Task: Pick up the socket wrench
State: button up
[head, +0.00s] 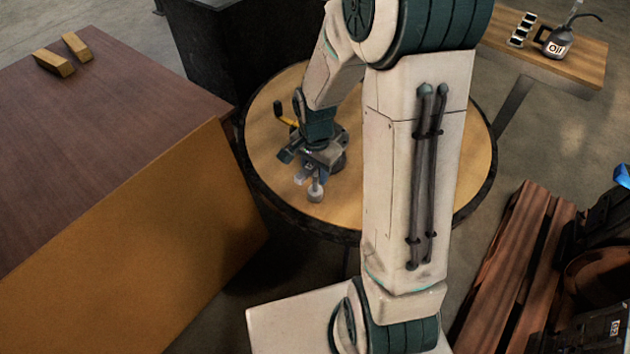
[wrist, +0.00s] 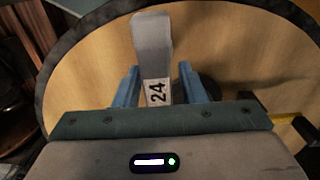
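The socket wrench (wrist: 153,50) shows in the wrist view as a grey bar with a white label reading "24". It lies between the two blue fingers of my gripper (wrist: 158,84), with a narrow gap seen on each side. My gripper is open around it. In the head view my gripper (head: 311,168) is low over the round wooden table (head: 275,197). A grey piece with a round end (head: 315,190) shows beside the fingers there, probably part of the wrench. The wrench's lower part is hidden behind my gripper body in the wrist view.
A yellow and black tool (head: 286,116) lies on the table close to my gripper; it also shows in the wrist view (wrist: 290,122). A large brown-topped cabinet (head: 110,130) stands left. An oil can (head: 557,42) stands on a bench at the back right.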

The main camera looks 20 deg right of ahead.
grip_shut()
jog(key=shift+r, duration=0.15)
jog(key=shift+r, duration=0.6)
notch_tip(320, 180, up, 3)
jog(key=shift+w+r, duration=0.1)
jog(key=s+d+r, duration=0.6)
jog(key=s+d, duration=0.1)
jog(key=d, duration=0.2)
jog(key=shift+s+r, duration=0.15)
jog(key=shift+s, duration=0.25)
jog(key=shift+a, duration=0.15)
